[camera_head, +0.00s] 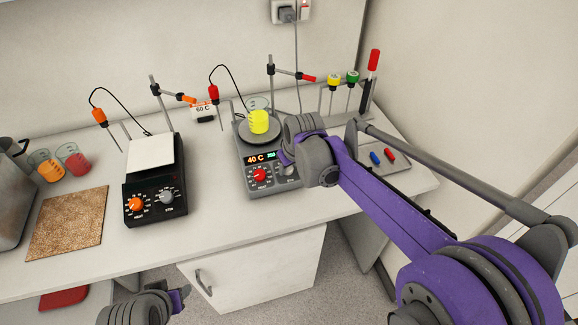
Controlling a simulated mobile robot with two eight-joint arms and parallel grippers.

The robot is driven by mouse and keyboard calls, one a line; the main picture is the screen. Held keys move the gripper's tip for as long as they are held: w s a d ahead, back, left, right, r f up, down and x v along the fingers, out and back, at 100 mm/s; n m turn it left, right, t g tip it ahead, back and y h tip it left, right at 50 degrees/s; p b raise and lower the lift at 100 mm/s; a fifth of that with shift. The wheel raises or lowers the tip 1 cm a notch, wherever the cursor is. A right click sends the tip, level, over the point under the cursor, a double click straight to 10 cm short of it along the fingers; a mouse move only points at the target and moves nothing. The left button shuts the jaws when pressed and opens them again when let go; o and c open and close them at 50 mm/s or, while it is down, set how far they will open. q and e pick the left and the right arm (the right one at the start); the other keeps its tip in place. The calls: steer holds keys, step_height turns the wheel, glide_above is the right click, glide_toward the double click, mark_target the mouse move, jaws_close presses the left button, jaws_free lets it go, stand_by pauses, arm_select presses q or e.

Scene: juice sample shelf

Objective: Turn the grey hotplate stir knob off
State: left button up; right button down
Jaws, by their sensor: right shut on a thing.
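The grey hotplate (246,180) stands at the middle of the bench, with a lit display reading 40 C and a red knob (260,175) at its front left. Its grey stir knob (289,170) is at the front right, mostly hidden by my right gripper (287,160). The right gripper is at this knob, shut on it; its fingers are largely hidden by its own wrist. The knob's setting cannot be read. My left gripper (180,299) is low in front of the bench, away from the hotplate; its fingers do not show clearly.
A beaker of yellow liquid (259,121) sits on the grey hotplate. A black hotplate (156,178) with orange and grey knobs stands to its left. Stands with probes and cables rise behind both. A cork mat (67,223) and two beakers lie further left.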

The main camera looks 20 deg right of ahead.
steer(key=shift+n, duration=1.7)
steer(key=shift+d, duration=0.1)
steer(key=shift+c, duration=2.2)
jaws_free()
steer(key=shift+r, duration=0.1)
steer(key=v, duration=1)
steer(key=shift+r, duration=0.25)
steer(key=shift+s+d, duration=0.15)
steer(key=shift+s, duration=0.05)
